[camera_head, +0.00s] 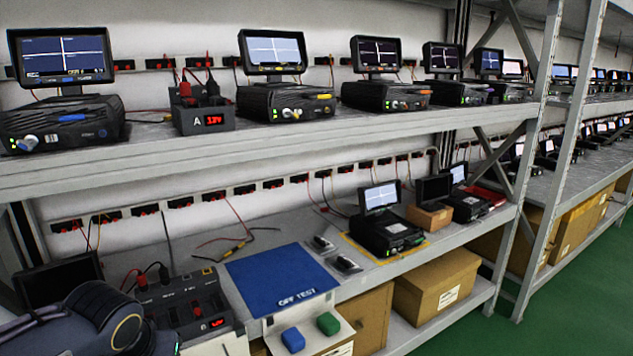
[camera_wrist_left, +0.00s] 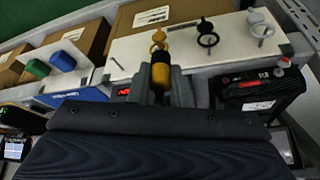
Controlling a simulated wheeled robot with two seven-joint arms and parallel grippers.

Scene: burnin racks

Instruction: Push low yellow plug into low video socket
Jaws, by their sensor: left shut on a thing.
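In the left wrist view my left gripper (camera_wrist_left: 160,92) is shut on a yellow plug (camera_wrist_left: 160,72) with a dark lower end. The plug lies between the two grey fingers. Beyond it, a yellow ring-shaped piece (camera_wrist_left: 159,38), a black one (camera_wrist_left: 207,38) and a grey one (camera_wrist_left: 261,24) stand in a row along a white panel (camera_wrist_left: 130,52). I cannot tell which opening is the low video socket. In the head view my left arm comes in at the lower left, and its fingers and the plug are not visible there. My right gripper is in neither view.
The lower shelf holds a black power box (camera_head: 183,303) with red and black leads, a blue mat (camera_head: 280,280) and a black monitor unit (camera_head: 387,234). A dark screen (camera_head: 58,280) stands close behind my left arm. Blue (camera_head: 293,339) and green (camera_head: 328,323) buttons sit in front.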

